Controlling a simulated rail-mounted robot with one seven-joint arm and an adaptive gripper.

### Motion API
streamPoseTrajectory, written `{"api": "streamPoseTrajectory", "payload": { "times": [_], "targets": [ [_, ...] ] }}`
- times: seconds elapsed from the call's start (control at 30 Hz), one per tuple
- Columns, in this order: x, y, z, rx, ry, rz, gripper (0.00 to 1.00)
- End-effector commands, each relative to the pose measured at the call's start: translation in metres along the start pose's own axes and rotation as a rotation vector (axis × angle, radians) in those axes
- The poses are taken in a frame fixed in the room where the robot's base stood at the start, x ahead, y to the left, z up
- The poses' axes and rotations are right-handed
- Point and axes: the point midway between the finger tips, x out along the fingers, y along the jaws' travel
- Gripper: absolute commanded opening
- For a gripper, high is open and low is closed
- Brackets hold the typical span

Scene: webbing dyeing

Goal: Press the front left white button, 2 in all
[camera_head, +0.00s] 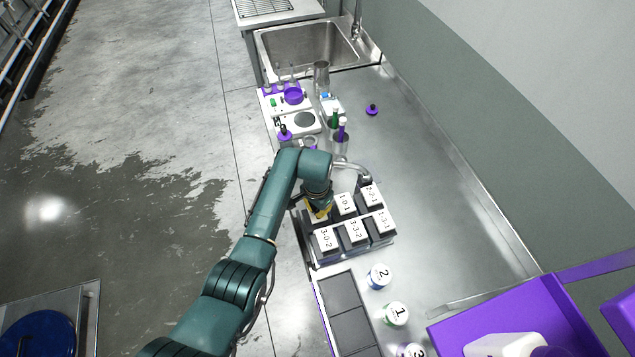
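A dark rack (354,252) stands on the steel bench and holds two rows of dark blocks with white, labelled tops. The near row reads 3-0-2 (326,240), 3-3-2 (355,233) and 1-3-1 (383,221). In the far row, 1-0-1 (345,205) and 2-0-1 (371,195) show. My gripper (319,212) points down over the far row's left end and mostly hides the block there. I cannot tell whether it touches that block or whether its fingers are open. No part is plainly recognisable as a separate white button.
Numbered round lids (378,276) and a dark-panelled tray (343,304) lie nearer. A purple bin (500,322) stands at lower right. White devices (305,121), a green bottle (334,118) and a sink (308,50) lie beyond.

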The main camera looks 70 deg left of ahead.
Motion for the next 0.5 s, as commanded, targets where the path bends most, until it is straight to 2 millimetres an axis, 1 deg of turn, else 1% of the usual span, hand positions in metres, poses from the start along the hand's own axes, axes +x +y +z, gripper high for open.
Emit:
{"api": "streamPoseTrajectory", "payload": {
  "times": [0.03, 0.27, 0.5],
  "targets": [
    [0.004, 0.0, 0.0, 0.0, 0.0, 0.0, 0.0],
    [0.014, 0.0, 0.001, 0.0, -0.002, 0.001, 0.0],
    [0.012, 0.0, 0.001, 0.0, -0.002, 0.001, 0.0]
  ]
}}
